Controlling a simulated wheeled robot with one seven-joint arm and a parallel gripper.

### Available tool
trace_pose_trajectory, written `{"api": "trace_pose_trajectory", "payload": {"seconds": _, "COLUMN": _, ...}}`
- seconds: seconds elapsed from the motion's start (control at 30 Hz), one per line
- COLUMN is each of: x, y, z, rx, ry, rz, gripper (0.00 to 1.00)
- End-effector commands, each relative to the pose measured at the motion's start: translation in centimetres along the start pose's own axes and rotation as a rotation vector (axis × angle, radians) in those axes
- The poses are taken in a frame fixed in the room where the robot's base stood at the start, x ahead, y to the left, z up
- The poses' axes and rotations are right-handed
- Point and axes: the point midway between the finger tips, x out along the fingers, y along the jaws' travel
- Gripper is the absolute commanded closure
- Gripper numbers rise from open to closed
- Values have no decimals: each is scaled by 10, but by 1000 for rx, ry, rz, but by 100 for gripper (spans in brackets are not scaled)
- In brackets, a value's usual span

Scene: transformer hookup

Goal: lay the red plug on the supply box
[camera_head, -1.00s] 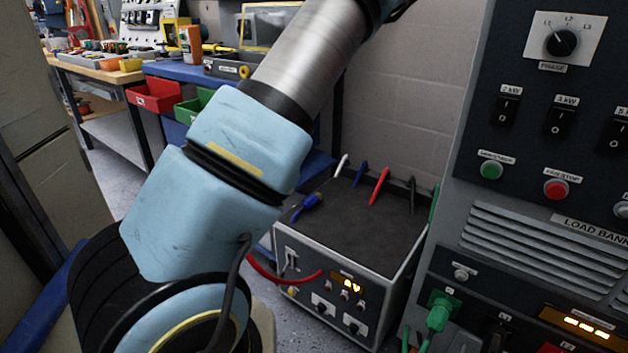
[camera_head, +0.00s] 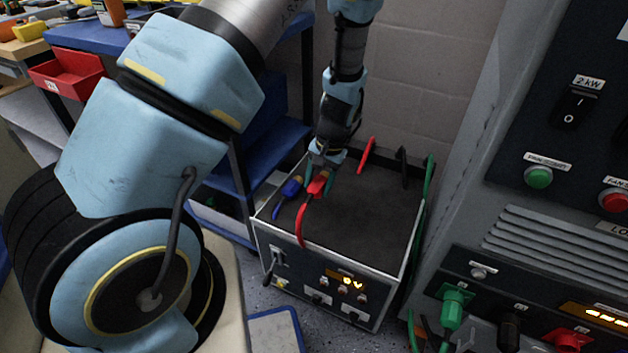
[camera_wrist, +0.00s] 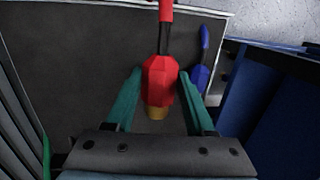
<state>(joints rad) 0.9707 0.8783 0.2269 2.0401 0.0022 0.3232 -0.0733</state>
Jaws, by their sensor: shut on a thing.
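The red plug (camera_head: 317,185) is between the fingers of my gripper (camera_head: 318,176), over the back left part of the supply box top (camera_head: 360,220). In the wrist view the red plug (camera_wrist: 159,82) sits between the two green fingers of my gripper (camera_wrist: 160,100), its brass end toward the palm. Its red lead curves down toward the box's front edge. I cannot tell whether the plug touches the top. A blue plug (camera_head: 289,187) lies on the box just left of it and also shows in the wrist view (camera_wrist: 199,78).
The load bank (camera_head: 510,200) stands close on the right, with a green plug (camera_head: 453,308) in its front. Red, black and green leads hang at the box's back and right edges. A blue shelf (camera_head: 250,170) stands left. The box top's middle and front right are clear.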

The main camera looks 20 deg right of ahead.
Motion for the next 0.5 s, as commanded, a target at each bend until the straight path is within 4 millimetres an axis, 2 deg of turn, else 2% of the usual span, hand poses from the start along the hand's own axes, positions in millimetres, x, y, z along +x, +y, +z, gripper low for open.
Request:
{"api": "trace_pose_trajectory", "payload": {"seconds": 0.03, "x": 8, "y": 1, "z": -5, "rx": -1, "ry": 0, "rz": 0, "gripper": 100}}
{"api": "trace_pose_trajectory", "payload": {"seconds": 0.5, "x": 43, "y": 7, "z": -45, "rx": -2, "ry": 1, "rz": -1, "gripper": 100}}
